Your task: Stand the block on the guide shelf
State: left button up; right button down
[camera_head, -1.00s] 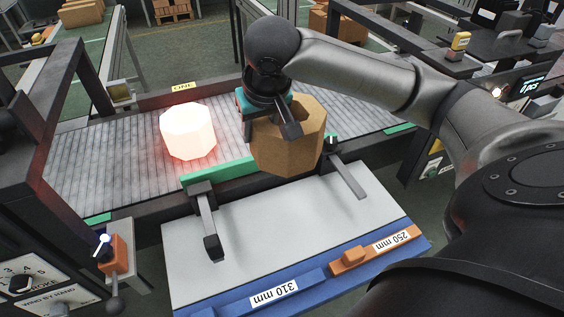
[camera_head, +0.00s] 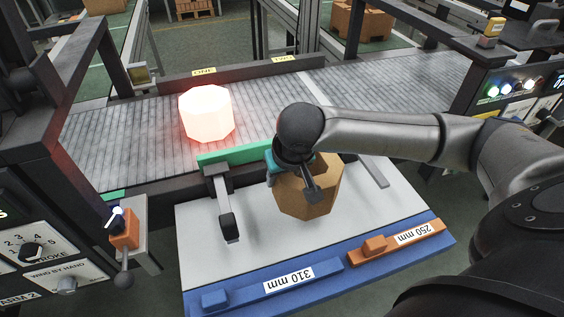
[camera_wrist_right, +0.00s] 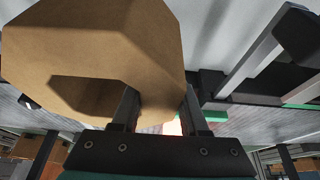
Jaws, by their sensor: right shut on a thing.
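A tan, many-sided block (camera_head: 322,197) with an opening in its face is in my right gripper (camera_head: 290,178), over the pale shelf (camera_head: 200,250). I cannot tell whether its underside touches the shelf. In the right wrist view the block (camera_wrist_right: 110,45) fills the upper left, and the gripper's two fingers (camera_wrist_right: 160,115) are at its near edge. The arm and gripper hide part of the block in the head view. My left gripper is not in view.
A glowing white block (camera_head: 206,113) stands on the roller conveyor (camera_head: 130,135) behind the shelf. A green strip (camera_head: 235,154) and a dark clamp arm (camera_head: 224,200) are left of the held block. A blue bar (camera_head: 270,290) and orange bar (camera_head: 395,243) line the shelf's front.

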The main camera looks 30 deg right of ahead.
aim_at(288, 180)
jog(key=shift+w+f, duration=0.15)
jog(key=shift+f, duration=0.6)
notch_tip(288, 180, down, 4)
jog(key=shift+r+b, duration=0.1)
jog(key=shift+b, duration=0.7)
jog(key=shift+f, duration=0.25)
jog(key=shift+c, duration=2.1)
grip_release()
jog(key=shift+f, duration=0.15)
jog(key=p+v, duration=0.4)
jog(key=v, duration=0.8)
